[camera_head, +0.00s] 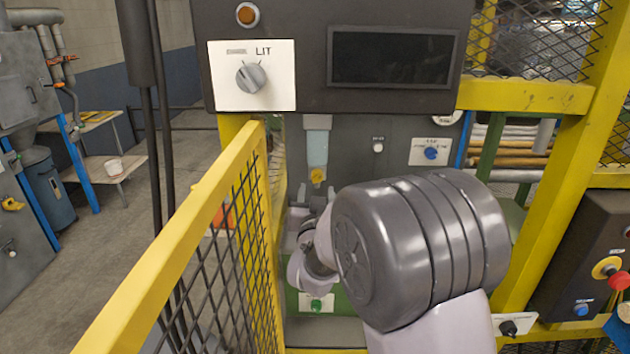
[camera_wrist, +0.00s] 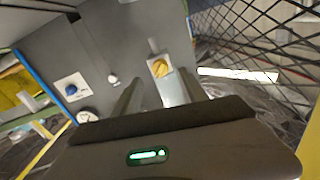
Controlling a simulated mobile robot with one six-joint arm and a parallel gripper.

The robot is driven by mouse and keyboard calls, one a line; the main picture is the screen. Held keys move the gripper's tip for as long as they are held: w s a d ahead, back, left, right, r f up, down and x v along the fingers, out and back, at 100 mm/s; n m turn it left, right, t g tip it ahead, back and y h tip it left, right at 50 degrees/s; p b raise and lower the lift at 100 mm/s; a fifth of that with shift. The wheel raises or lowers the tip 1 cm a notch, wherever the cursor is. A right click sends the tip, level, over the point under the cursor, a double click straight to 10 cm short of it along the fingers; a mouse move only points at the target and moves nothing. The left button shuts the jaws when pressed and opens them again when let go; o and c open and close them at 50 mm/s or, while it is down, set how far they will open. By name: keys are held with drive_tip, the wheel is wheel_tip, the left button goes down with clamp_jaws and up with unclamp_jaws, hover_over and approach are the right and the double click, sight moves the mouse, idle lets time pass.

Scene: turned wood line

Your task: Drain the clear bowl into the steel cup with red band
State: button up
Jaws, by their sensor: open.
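The clear bowl (camera_head: 317,148) is a pale, bluish see-through tube upright on the grey machine panel. A yellow knob (camera_head: 317,175) is at its lower end. In the wrist view the yellow knob (camera_wrist: 161,68) shows just beyond my fingertips, with a pale piece below it that seems to be the bowl (camera_wrist: 172,93). My gripper (camera_wrist: 160,80) is open, its two fingers apart and nothing held between them. In the head view my arm hides most of the gripper, which is below the knob.
A yellow mesh guard (camera_head: 220,230) stands close on the left, and a yellow post (camera_head: 575,150) is on the right. A dial marked LIT (camera_head: 251,78) and a dark screen (camera_head: 392,58) are above. A blue knob (camera_head: 431,153) is right of the bowl.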

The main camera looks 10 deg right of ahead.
sight(317, 181)
drive_tip(key=w, duration=0.2)
drive_tip(key=w+d, duration=0.1)
drive_tip(key=w, duration=0.2)
drive_tip(key=shift+w, duration=0.2)
clamp_jaws()
